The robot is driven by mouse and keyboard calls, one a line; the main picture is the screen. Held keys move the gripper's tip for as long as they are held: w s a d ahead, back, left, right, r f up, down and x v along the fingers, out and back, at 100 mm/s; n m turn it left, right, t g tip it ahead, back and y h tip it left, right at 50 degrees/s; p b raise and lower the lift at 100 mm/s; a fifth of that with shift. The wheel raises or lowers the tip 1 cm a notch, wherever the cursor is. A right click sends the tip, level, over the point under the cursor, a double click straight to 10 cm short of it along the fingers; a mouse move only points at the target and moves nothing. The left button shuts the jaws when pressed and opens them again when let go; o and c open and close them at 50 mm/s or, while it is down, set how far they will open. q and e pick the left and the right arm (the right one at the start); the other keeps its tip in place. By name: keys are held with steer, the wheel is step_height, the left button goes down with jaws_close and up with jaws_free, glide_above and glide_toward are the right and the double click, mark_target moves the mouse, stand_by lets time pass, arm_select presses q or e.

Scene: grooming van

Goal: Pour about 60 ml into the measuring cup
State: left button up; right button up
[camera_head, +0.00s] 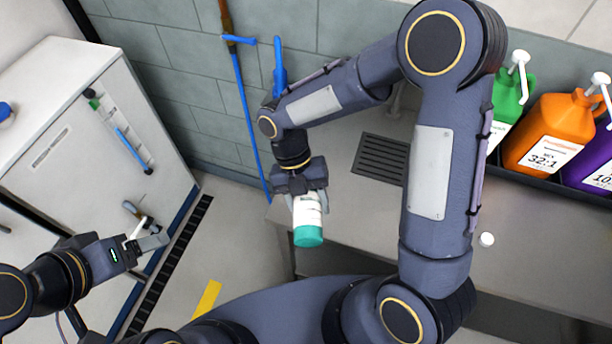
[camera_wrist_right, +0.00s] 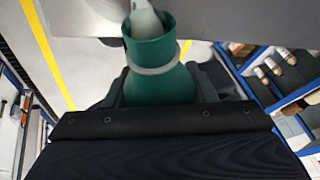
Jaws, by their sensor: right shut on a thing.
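My right gripper (camera_head: 305,195) is shut on a white bottle (camera_head: 307,210) with a teal end (camera_head: 308,236). The teal end points toward the bottom of the head view, beside the counter's left end. In the right wrist view a teal part (camera_wrist_right: 150,75) with a pale ring stands between the fingers, with something whitish in its upper end. I cannot tell how full the bottle is or whether liquid flows. My left gripper (camera_head: 146,226) is by the white cabinet; its fingers look apart, with a small white piece near them. I cannot make out a measuring cup.
The grey counter (camera_head: 540,255) carries a drain grate (camera_head: 381,158), a small white round thing (camera_head: 487,240) and pump bottles in green (camera_head: 507,95), orange (camera_head: 550,130) and purple (camera_head: 592,165). A white cabinet (camera_head: 70,120) stands left. A blue hose (camera_head: 247,110) hangs on the wall.

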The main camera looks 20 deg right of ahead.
steer(key=shift+r+g+p, duration=0.3)
steer(key=shift+g+p, duration=0.1)
steer(key=shift+p, duration=0.25)
stand_by(1.3)
step_height(320, 180, down, 3)
steer(key=t+b, duration=0.2)
steer(key=b, duration=0.3)
steer(key=shift+r+t, duration=0.3)
steer(key=shift+t, duration=0.1)
steer(key=shift+r, duration=0.25)
steer(key=shift+w, duration=0.1)
